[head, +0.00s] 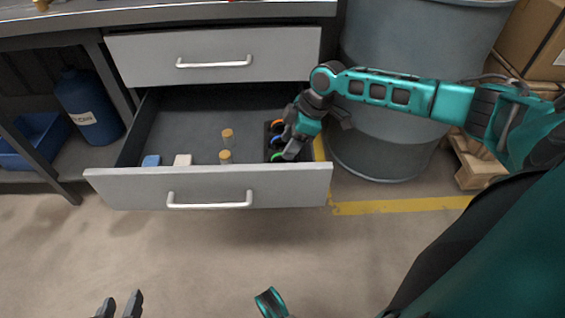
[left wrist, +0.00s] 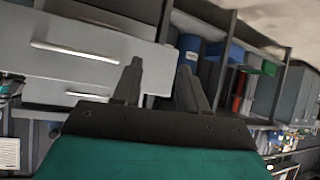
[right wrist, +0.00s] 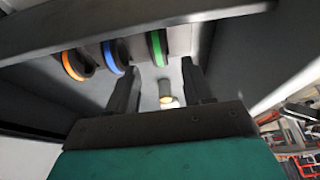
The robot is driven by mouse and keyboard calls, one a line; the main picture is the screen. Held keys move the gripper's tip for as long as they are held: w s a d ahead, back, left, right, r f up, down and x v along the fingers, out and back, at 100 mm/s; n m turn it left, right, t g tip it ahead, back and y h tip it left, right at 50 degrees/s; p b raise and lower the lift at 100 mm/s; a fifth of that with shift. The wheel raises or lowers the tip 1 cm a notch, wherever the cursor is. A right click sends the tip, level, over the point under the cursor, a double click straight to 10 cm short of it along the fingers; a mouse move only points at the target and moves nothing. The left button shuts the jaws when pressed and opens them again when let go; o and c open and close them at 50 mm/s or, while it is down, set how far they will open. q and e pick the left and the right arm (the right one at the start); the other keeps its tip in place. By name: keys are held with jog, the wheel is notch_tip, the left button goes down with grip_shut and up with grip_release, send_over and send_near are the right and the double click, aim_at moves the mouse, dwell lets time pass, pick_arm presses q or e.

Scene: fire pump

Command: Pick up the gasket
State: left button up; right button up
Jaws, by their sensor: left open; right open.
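Three round ring-shaped pieces, which look like gaskets, stand in a dark holder at the right end of the open lower drawer. They have an orange band (head: 277,126), a blue band (head: 276,141) and a green band (head: 277,157). In the right wrist view the orange (right wrist: 75,65), blue (right wrist: 116,56) and green (right wrist: 157,47) ones show in a row. My right gripper (head: 287,154) is open over the drawer's right end, close to them; its fingers (right wrist: 160,78) hold nothing. My left gripper (head: 120,304) is open and empty, low in front of the drawers.
The open drawer (head: 208,190) also holds two cork-topped vials (head: 226,145), a blue block (head: 151,161) and a pale block (head: 183,160). A closed drawer (head: 215,58) is above. A large grey barrel (head: 395,100) stands at right. The floor in front is clear.

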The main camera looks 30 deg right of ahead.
aim_at(283, 161)
jog(key=shift+a+f, duration=0.15)
jog(key=shift+f, duration=0.25)
jog(key=b+x, duration=0.2)
jog(key=x, duration=0.2)
jog(key=shift+w, duration=0.1)
jog(key=shift+f, duration=0.2)
pick_arm(q)
jog(key=shift+w+d+f, duration=0.3)
jog(key=shift+f, duration=0.15)
pick_arm(e)
grip_shut()
